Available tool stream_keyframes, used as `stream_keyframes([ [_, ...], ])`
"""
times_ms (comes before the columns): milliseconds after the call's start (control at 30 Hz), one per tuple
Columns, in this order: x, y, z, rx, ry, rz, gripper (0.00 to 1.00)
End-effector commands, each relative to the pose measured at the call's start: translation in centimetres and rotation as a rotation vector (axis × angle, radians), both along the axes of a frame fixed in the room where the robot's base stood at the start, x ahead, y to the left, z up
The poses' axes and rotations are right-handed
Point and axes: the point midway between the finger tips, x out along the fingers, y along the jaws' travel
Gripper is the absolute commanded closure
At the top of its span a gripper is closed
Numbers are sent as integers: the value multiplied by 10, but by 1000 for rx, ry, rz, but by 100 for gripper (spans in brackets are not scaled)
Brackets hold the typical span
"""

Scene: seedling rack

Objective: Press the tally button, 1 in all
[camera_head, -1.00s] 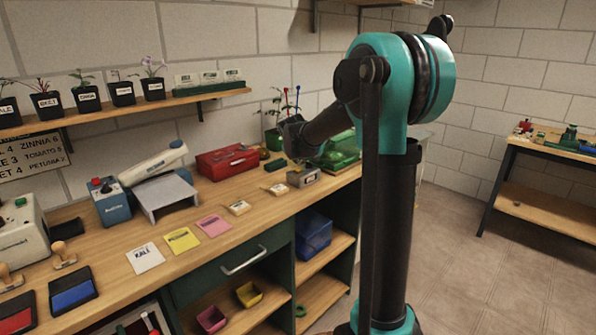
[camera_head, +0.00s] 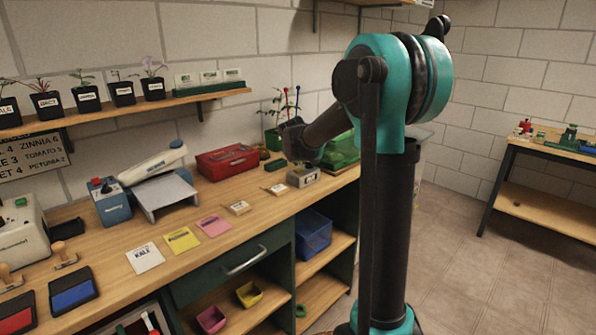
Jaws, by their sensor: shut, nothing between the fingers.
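A small grey metal box (camera_head: 303,177) stands on the bench near its right end, below the dark end of my arm; I cannot make out a button on it. My gripper (camera_head: 299,145) is at that dark end, small and shut, with nothing seen in it. It appears just above the grey box in the picture, and I cannot tell the gap. A blue device with a red top button (camera_head: 96,183) stands at the left of the bench. A pale machine with a green button (camera_head: 21,202) is at the far left. No visible label says which button is the tally button.
The wooden bench (camera_head: 200,262) holds a red toolbox (camera_head: 227,162), a grey stand (camera_head: 165,196), coloured cards and ink pads. A green tray (camera_head: 341,152) lies behind my arm. Potted seedlings line the shelf (camera_head: 150,104). A side table (camera_head: 553,151) stands at the right.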

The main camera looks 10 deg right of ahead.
Motion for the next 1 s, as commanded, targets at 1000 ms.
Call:
stream_keyframes([
  [1000, 0, 0, -8, 0, 0, 0, 100],
])
